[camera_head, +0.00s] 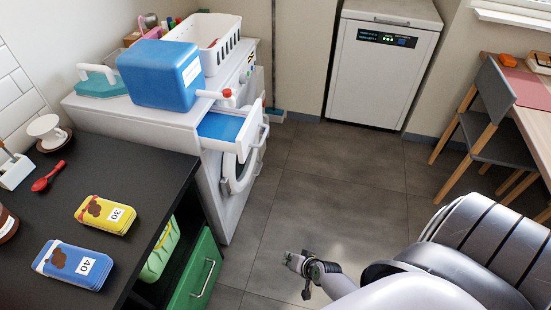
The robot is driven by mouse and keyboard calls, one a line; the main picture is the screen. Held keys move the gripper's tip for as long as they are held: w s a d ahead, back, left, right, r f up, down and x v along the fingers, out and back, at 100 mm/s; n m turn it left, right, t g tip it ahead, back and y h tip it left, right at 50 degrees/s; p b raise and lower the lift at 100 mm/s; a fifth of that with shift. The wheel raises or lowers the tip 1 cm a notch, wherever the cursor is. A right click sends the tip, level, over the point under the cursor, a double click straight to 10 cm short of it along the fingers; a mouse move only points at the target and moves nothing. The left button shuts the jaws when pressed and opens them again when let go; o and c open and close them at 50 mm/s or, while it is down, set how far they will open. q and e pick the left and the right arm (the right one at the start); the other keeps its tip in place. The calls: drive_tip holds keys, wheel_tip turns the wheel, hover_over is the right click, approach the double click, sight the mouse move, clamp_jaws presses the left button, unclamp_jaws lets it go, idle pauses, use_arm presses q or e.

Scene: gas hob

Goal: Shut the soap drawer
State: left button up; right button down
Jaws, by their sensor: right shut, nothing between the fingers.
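The soap drawer (222,127) sticks out of the front of the white washing machine (170,118). It is open, with blue inside and a white front. The machine's round door (236,172) is below it. My right gripper (290,260) is shut and empty. In the picture it shows against the grey floor, below and to the right of the drawer, apart from it. My left gripper is not in view.
A blue dispenser (162,74) with a red-tipped tap and a white basket (211,45) stand on the machine. A black counter (105,170) with two soap bags is at left. A chair (490,110) stands at right. The middle floor (335,170) is clear.

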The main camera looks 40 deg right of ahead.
drive_tip(key=w+d+r+m+t+h+b, duration=0.1)
drive_tip(key=w+d+r+m+t+b, duration=0.6)
drive_tip(key=w+d+r+b, duration=0.4)
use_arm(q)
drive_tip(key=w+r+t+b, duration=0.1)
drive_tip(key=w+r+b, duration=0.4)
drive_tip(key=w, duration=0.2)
use_arm(e)
drive_tip(key=w+d+r+m+t+h, duration=0.25)
drive_tip(key=r+m+t, duration=0.2)
drive_tip(key=r, duration=0.95)
use_arm(q)
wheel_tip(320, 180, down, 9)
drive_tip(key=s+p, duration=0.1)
drive_tip(key=p, duration=0.2)
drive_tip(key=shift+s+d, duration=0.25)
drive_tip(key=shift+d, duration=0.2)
use_arm(e)
drive_tip(key=a+x, duration=0.1)
drive_tip(key=x, duration=1.1)
drive_tip(key=shift+w+a+r+y, duration=0.25)
drive_tip(key=shift+a+y, duration=0.2)
drive_tip(key=shift+a, duration=0.25)
